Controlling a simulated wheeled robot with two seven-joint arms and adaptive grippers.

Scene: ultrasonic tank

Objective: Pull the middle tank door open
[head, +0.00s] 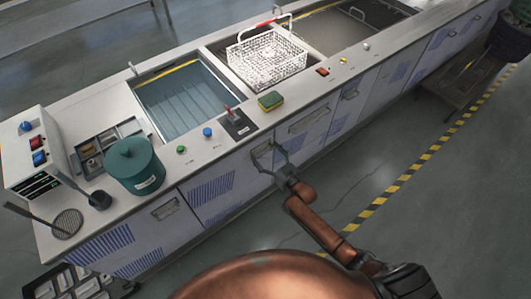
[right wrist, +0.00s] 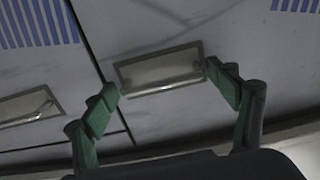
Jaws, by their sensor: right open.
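The tank bench has a row of pale doors with blue stripes along its front. My right gripper (head: 268,157) is at the door front below the green-yellow sponge, fingers spread around a recessed metal handle (head: 262,148). In the right wrist view the handle (right wrist: 160,69) lies between the open fingers of the gripper (right wrist: 165,82), with the right fingertip close to its end. Whether the fingers touch it I cannot tell. The door (right wrist: 150,35) looks shut, flush with its neighbours. Which door counts as the middle one is not certain. My left gripper is out of view.
Another handle (right wrist: 28,107) lies left of a door seam. On the bench top are a teal pot (head: 134,166), a white wire basket (head: 265,60), a sponge (head: 271,101) and a water-filled tank (head: 188,98). The floor before the doors is clear, with a yellow-black stripe (head: 425,158).

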